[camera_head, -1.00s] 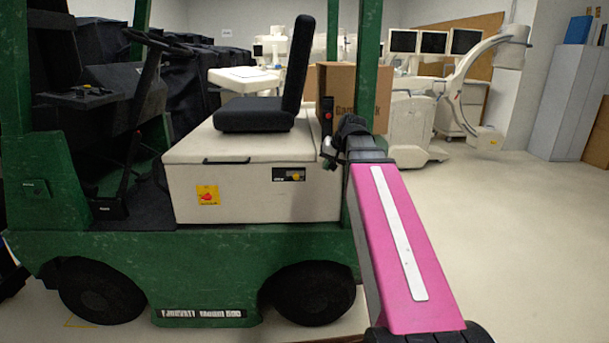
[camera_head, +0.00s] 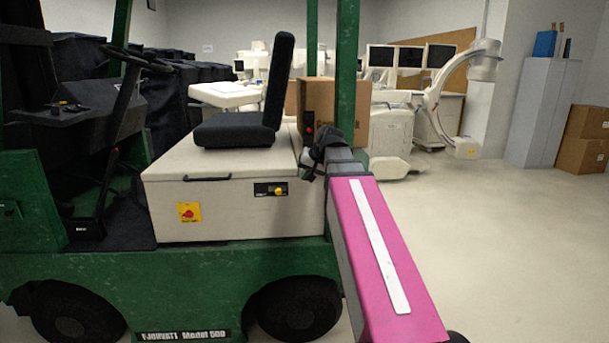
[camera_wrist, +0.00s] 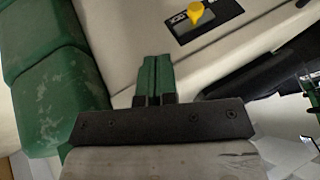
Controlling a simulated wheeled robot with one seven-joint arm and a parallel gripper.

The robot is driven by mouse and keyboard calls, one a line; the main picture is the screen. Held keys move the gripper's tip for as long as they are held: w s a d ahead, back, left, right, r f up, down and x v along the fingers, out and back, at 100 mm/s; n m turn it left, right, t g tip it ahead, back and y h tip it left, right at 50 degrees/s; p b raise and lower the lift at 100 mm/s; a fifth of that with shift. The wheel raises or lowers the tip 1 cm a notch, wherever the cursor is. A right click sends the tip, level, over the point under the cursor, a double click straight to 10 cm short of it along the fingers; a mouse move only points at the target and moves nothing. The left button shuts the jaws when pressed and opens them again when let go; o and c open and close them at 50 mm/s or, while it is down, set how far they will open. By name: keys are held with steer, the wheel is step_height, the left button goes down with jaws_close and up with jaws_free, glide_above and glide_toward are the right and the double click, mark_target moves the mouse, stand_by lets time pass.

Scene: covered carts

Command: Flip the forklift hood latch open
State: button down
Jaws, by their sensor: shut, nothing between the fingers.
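The forklift hood (camera_head: 225,178) is a cream box under the black seat, with a black handle on its front edge, and it is closed. The hood latch is a yellow knob (camera_head: 279,191) on a black plate (camera_head: 262,188) on the hood's side. In the wrist view the knob (camera_wrist: 196,12) and plate (camera_wrist: 222,14) are at the top, right of centre. My gripper (camera_wrist: 155,62) shows there with its green fingers together and nothing between them. It is apart from the knob in the picture, below and left of it. In the head view my wrist is right of the latch; the fingertips are hard to make out.
A green forklift post (camera_head: 346,75) stands close behind my arm. The black seat (camera_head: 240,128) is on the hood. A cardboard box (camera_head: 318,100) is behind it. Open floor (camera_head: 500,250) lies to the right, with medical machines at the back.

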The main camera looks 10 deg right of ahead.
mark_target(278, 190)
steer(key=w+a+f, duration=0.4)
steer(key=a+f, duration=0.2)
steer(key=shift+a+f, duration=0.15)
steer(key=shift+f, duration=0.1)
steer(key=shift+w, duration=0.1)
steer(key=a, duration=0.4)
steer(key=shift+w+a, duration=0.1)
steer(key=shift+w, duration=0.05)
stand_by(0.3)
